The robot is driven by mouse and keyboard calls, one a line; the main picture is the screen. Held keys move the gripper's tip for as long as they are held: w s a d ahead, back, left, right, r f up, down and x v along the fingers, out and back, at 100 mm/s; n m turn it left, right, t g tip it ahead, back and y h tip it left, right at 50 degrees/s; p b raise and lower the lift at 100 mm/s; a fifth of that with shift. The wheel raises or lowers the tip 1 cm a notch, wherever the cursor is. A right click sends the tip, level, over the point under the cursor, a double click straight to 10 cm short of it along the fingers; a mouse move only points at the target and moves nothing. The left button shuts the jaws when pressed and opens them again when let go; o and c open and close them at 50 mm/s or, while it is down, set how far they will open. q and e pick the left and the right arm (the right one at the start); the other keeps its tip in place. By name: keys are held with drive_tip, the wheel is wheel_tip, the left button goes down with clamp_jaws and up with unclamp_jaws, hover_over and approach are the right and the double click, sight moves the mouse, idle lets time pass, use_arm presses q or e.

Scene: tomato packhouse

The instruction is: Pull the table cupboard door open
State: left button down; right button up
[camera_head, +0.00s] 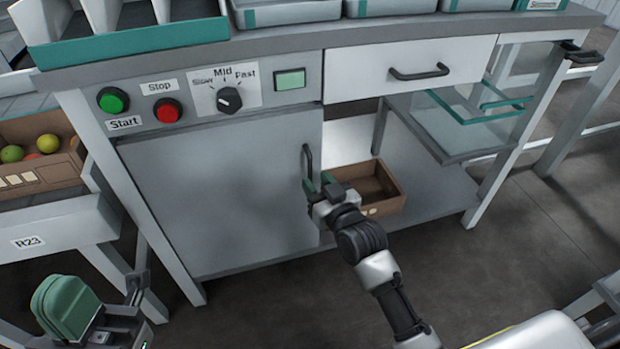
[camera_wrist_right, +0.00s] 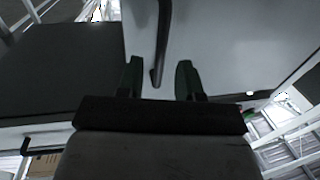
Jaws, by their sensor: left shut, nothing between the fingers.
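The grey cupboard door (camera_head: 225,200) is under the control panel of the table and looks closed. Its dark vertical bar handle (camera_head: 308,160) is near the door's right edge. My right gripper (camera_head: 318,184) is at the lower end of this handle. In the right wrist view, the fingers of my right gripper (camera_wrist_right: 159,80) are apart, one on each side of the handle (camera_wrist_right: 162,45), with gaps to it. A pale panel (camera_wrist_right: 220,45) lies behind them. My left gripper (camera_head: 65,300) is at the lower left, shut and empty, away from the door.
Right of the door is an open bay with a brown box (camera_head: 385,205) on its low shelf, close to my right arm. A drawer (camera_head: 410,68) is above it. A crate of tomatoes (camera_head: 40,155) stands on a rack at left. Floor at right is clear.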

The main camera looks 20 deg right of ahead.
sight(311, 176)
drive_tip(key=shift+w+a+b, duration=0.2)
drive_tip(key=shift+w+b, duration=0.05)
drive_tip(key=shift+w, duration=0.65)
drive_tip(key=shift+w+a+b, duration=0.15)
drive_tip(key=shift+w+b, duration=0.05)
drive_tip(key=shift+w, duration=0.7)
clamp_jaws()
